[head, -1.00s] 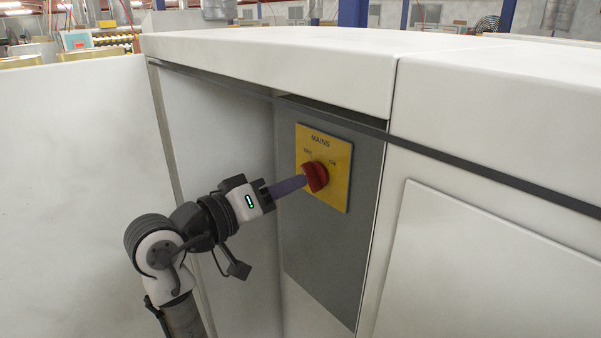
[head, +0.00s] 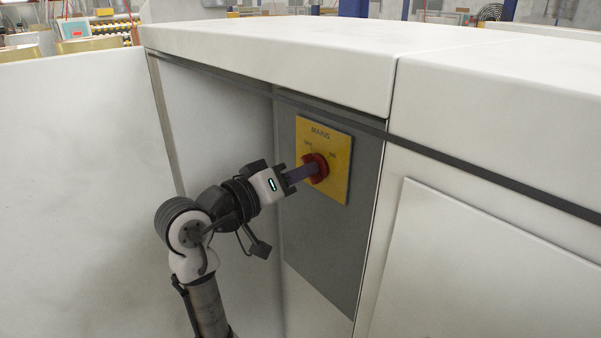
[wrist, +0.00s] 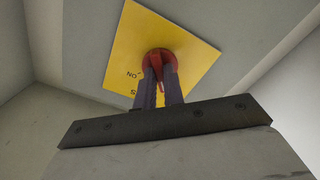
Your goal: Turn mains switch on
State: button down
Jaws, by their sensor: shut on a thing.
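The mains switch is a red rotary knob (head: 317,167) on a yellow plate (head: 337,182) lettered MAINS, on a dark grey panel. My gripper (head: 306,171) reaches it from the left, its fingers shut on the knob. In the wrist view the two purple-grey fingers (wrist: 161,84) lie on either side of the knob's red grip bar (wrist: 157,67). The yellow plate (wrist: 190,35) looks turned there, with ON readable left of the knob. The fingers hide part of the plate's lettering. I cannot tell exactly which mark the knob points at.
The grey panel (head: 320,255) sits recessed under the white cabinet top (head: 290,60), with a dark strip (head: 440,153) running along the edge. A white wall (head: 70,180) stands at left, and a white cabinet door (head: 500,270) at right.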

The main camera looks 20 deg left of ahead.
jog(key=shift+b, duration=0.35)
jog(key=shift+m+b, duration=6.9)
jog(key=shift+m, duration=1)
jog(key=c, duration=1.5)
grip_release()
jog(key=shift+s, duration=0.1)
jog(key=b+v, duration=0.2)
jog(key=v, duration=1.1)
jog(key=shift+s+a, duration=0.2)
jog(key=shift+s, duration=0.1)
